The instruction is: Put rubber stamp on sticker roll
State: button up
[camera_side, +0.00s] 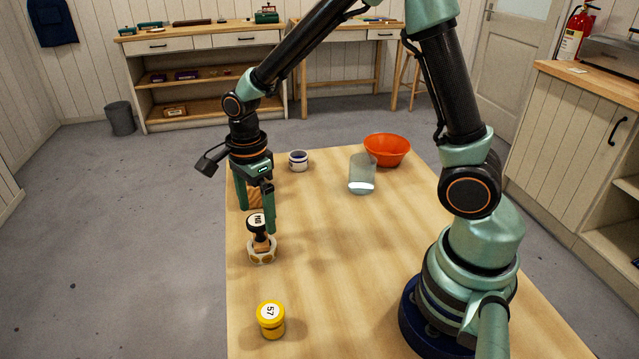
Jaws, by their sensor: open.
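The rubber stamp (257,226), with a black top and a wooden lower part, stands on or in the sticker roll (262,256). It looks slightly tilted. The sticker roll is a pale ring with yellowish stickers, lying on the table near its left edge. My gripper (256,207) points down just above and behind the stamp, with its green fingers spread apart. The right finger comes down close beside the stamp's top; I cannot tell whether it touches. The exact contact between stamp and roll is partly hidden.
A yellow jar marked 57 (271,318) stands in front of the roll. A wooden block (254,196) is partly hidden by my gripper. The table's middle (345,250) is clear.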

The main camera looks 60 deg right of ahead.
aim_at(258, 220)
notch_tip(258, 220, up, 6)
jog(key=shift+f, duration=0.25)
jog(key=shift+s+d+r+n, duration=0.1)
jog(key=shift+r+n, duration=0.2)
jog(key=shift+r, duration=0.3)
jog(key=s+d+r+n+t, duration=0.2)
jog(key=s+r+n, duration=0.2)
jog(key=n, duration=0.6)
jog(key=s+d+r+n+t, duration=0.2)
jog(key=s+r+n+t, duration=0.1)
jog(key=n, duration=0.7)
jog(key=shift+s+r+t, duration=0.3)
jog(key=shift+s+r, duration=0.6)
jog(key=shift+s, duration=0.35)
